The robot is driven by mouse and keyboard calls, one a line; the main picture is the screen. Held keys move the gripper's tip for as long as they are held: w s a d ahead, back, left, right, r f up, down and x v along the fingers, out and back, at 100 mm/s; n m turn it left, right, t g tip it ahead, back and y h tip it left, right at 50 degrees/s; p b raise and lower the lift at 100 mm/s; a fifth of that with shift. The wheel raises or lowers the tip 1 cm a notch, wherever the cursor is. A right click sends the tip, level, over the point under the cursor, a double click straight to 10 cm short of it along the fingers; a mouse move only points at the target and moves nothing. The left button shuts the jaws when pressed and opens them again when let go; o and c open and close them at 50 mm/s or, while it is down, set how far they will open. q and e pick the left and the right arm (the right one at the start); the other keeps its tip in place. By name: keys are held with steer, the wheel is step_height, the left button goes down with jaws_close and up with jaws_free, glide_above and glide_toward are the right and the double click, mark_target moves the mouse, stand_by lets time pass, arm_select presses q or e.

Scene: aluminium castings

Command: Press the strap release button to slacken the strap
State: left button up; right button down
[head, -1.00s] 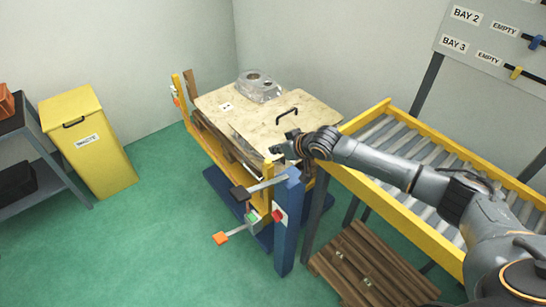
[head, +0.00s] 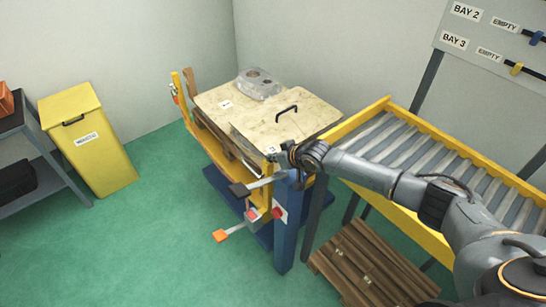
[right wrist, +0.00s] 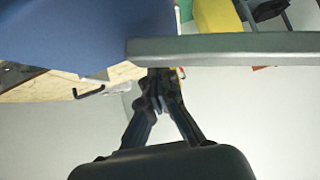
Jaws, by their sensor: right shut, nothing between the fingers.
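My right gripper (head: 281,157) is shut and empty, at the near corner of the wooden-topped stand, just above a grey lever bar (head: 265,182). In the right wrist view its closed fingers (right wrist: 158,78) reach up to the edge of the grey bar (right wrist: 225,45); I cannot tell whether they touch it. The bar ends in a dark grip (head: 239,189). A small box with a red face (head: 251,214) sits below it, and a red knob (head: 278,213) is on the blue post (head: 287,240). I cannot tell which part is the strap release button. No strap is clearly visible. My left gripper is out of view.
A grey casting (head: 258,83) and a black handle (head: 287,112) are on the wooden top (head: 240,108). A roller conveyor (head: 440,165) is on the right, a wooden pallet (head: 365,265) below it. An orange-ended lever (head: 221,235) sticks out low. Green floor is free at left.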

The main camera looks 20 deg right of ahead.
steer(key=w+r+p+v, duration=0.1)
steer(key=r+p+v, duration=0.1)
steer(key=v, duration=1)
steer(key=shift+w+r+p, duration=0.15)
steer(key=shift+r+p, duration=0.2)
steer(key=shift+p, duration=0.5)
steer(key=shift+a, duration=0.15)
